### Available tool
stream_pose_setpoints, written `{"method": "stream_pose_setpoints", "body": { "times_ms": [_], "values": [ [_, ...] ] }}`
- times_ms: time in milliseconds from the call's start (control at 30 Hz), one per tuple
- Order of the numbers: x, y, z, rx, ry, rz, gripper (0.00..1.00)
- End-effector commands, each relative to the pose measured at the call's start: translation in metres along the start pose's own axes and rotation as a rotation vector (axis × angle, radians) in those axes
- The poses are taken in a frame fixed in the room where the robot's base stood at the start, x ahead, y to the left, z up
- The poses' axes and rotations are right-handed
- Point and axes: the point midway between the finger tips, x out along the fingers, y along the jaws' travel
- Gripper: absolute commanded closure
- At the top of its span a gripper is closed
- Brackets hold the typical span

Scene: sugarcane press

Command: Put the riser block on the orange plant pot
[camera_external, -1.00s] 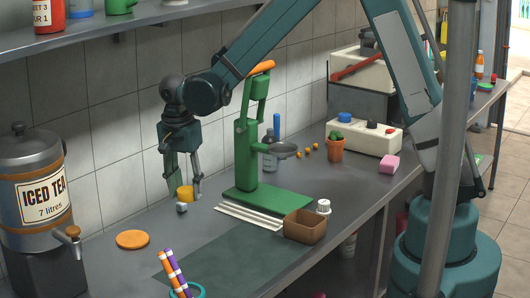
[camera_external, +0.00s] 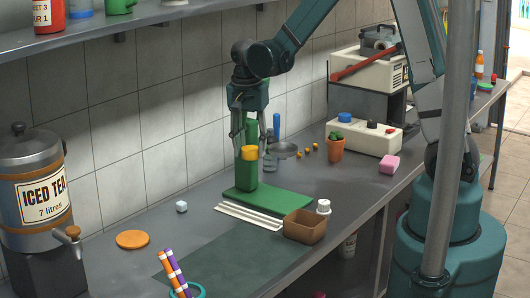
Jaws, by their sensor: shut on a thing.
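My gripper (camera_external: 249,147) is shut on a small yellow block (camera_external: 249,153), which I take to be the riser block. It holds the block in the air, in front of the green press's upright in the picture. The orange plant pot (camera_external: 335,150) stands upright on the counter, to the right of the gripper, with a small green cactus (camera_external: 336,135) in it. The block and the pot are well apart.
The green press (camera_external: 280,199) stands around the gripper's position, with a grey dish (camera_external: 284,150) beside it. A brown box (camera_external: 304,227) sits in front.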

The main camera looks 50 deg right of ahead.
Motion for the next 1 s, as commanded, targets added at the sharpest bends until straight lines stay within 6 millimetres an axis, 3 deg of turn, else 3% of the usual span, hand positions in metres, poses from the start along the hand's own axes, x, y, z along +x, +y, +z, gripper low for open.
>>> {"method": "stream_pose_setpoints", "body": {
  "times_ms": [300,767,1000],
  "values": [
    [-0.010,0.037,-0.052,-0.001,0.003,0.001,0.77],
    [-0.013,0.069,-0.126,0.123,0.005,0.016,0.77],
    [-0.013,0.087,-0.175,0.227,0.006,0.028,0.77]
  ]
}}
